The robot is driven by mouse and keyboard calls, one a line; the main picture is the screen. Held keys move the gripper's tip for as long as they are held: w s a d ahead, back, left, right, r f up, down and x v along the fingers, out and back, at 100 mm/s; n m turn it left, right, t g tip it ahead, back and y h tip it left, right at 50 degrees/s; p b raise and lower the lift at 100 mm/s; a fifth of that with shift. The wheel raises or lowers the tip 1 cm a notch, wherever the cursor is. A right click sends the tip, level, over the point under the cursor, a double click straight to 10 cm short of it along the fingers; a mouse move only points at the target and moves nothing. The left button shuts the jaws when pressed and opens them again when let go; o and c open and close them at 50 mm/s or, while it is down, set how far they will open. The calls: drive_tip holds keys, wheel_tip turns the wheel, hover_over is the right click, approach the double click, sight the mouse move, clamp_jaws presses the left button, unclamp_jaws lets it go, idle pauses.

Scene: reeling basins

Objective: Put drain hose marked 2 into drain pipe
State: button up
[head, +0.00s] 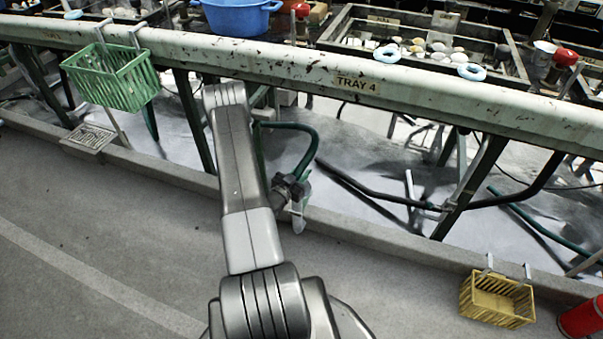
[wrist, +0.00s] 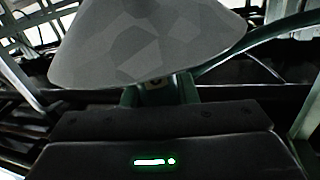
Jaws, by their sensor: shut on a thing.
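My gripper (head: 289,190) is below the beam marked TRAY 4, partly behind my arm. It is shut on a green hose (head: 305,146), which loops up and back to the left under the beam. The hose also shows at the upper right of the wrist view (wrist: 268,33). A small tag sits on the green piece at the jaws (wrist: 158,84), but its mark is not readable. A pale, cone-like thing (head: 299,208) hangs at the gripper; a large grey faceted shape (wrist: 140,42) fills the upper wrist view. I cannot tell which opening is the drain pipe.
The long pale beam (head: 440,92) crosses above, with green legs below. Black piping (head: 375,192) and another green hose (head: 535,228) lie to the right. A low kerb (head: 370,230) edges the channel.

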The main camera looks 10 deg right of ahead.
drive_tip(key=shift+f+b, duration=0.4)
drive_tip(key=shift+b, duration=0.15)
drive_tip(key=o, duration=0.9)
drive_tip(key=shift+r, duration=0.1)
drive_tip(key=shift+r+p, duration=0.45)
drive_tip(key=shift+p, duration=0.15)
drive_tip(key=p+v, duration=0.1)
drive_tip(key=v, duration=1.1)
drive_tip(key=shift+f, duration=0.1)
